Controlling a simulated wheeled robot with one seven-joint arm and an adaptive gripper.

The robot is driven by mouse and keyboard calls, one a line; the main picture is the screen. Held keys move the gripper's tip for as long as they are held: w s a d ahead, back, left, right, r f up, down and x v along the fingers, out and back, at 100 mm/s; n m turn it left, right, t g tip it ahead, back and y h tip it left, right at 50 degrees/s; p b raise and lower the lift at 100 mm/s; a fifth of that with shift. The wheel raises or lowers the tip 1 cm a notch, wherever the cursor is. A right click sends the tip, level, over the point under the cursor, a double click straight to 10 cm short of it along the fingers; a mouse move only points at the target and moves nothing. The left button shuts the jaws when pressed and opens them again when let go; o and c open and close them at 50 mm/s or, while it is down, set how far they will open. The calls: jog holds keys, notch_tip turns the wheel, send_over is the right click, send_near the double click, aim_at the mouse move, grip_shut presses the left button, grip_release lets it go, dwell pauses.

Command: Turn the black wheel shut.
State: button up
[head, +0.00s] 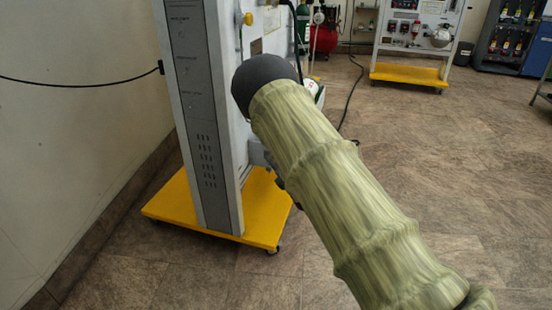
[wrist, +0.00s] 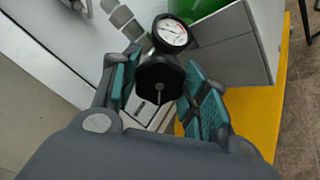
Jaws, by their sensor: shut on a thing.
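The black wheel (wrist: 160,82) is a dark, many-sided knob with a pale pin at its centre, seen in the wrist view. My gripper (wrist: 158,90) has its teal-padded fingers on either side of the wheel and is shut on it. The wheel sits just in front of a round white-faced gauge (wrist: 172,31) with a black rim and metal fittings. In the head view my arm covers the wheel and the gripper, so neither shows there.
The grey trainer cabinet (head: 205,140) stands on a yellow wheeled base (head: 262,205). A green cylinder (wrist: 228,37) is behind a grey box (wrist: 235,50) in the wrist view. A wall is at left; open tiled floor (head: 450,150) lies to the right.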

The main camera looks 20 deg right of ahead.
jog(key=m+p, duration=0.2)
jog(key=m, duration=0.1)
jog(key=shift+m, duration=0.4)
jog(key=m+p, duration=0.2)
jog(key=m, duration=0.1)
jog(key=shift+m, duration=0.3)
jog(key=m+p, duration=0.1)
jog(key=m, duration=0.2)
jog(key=shift+m+p, duration=0.35)
jog(key=shift+m, duration=0.05)
jog(key=m+p, duration=0.1)
jog(key=m, duration=0.3)
jog(key=shift+p, duration=0.4)
jog(key=m+p, duration=0.1)
jog(key=m, duration=0.5)
jog(key=shift+s+f+m+p, duration=0.1)
jog(key=shift+f+m+p, duration=0.05)
jog(key=shift+m+p, duration=0.25)
jog(key=m, duration=0.5)
jog(key=shift+m, duration=0.4)
jog(key=o, duration=1)
